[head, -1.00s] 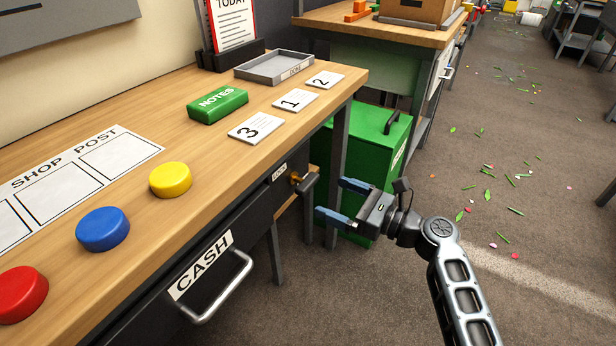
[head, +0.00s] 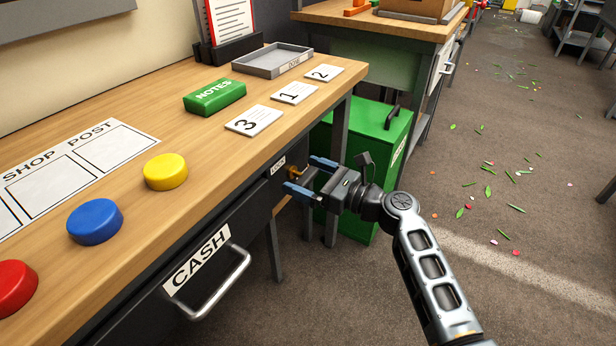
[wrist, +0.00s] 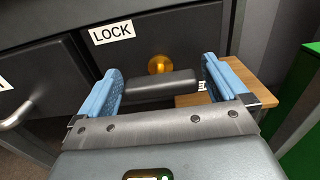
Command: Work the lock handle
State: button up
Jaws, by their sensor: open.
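The lock handle is a dark bar on a brass hub (wrist: 160,65) under a LOCK label (wrist: 113,32) on the dark drawer front. In the wrist view the handle bar (wrist: 162,84) lies roughly level between my two blue fingers. My gripper (wrist: 162,82) is open, with one finger near each end of the bar; I cannot tell whether either touches it. In the head view my gripper (head: 304,175) is at the right end of the desk front and hides most of the handle. The brass hub (head: 294,171) shows just behind the fingers.
The CASH drawer handle (head: 222,288) sticks out to the left of the lock. A green bin (head: 375,130) stands close behind my gripper. Red, blue and yellow buttons (head: 165,171) and numbered cards (head: 294,92) lie on the desk top. Open floor (head: 540,230) lies to the right.

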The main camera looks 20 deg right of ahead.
jog(key=c, duration=0.9)
jog(key=shift+o, duration=0.2)
jog(key=shift+n, duration=0.3)
jog(key=n+b, duration=0.1)
jog(key=n, duration=0.1)
jog(key=n+b, duration=0.1)
jog(key=shift+s+a+f+n, duration=0.1)
jog(key=shift+f+n, duration=0.05)
jog(key=shift+n, duration=0.25)
jog(key=n+b, duration=0.3)
jog(key=n, duration=0.2)
jog(key=shift+f, duration=0.15)
jog(key=n+b, duration=0.3)
jog(key=n, duration=0.1)
jog(key=shift+n, duration=0.4)
jog(key=shift+s+n+b, duration=0.1)
jog(key=shift+n+b, duration=1.15)
jog(key=shift+n, duration=0.55)
jog(key=o, duration=0.9)
jog(key=shift+c, duration=0.2)
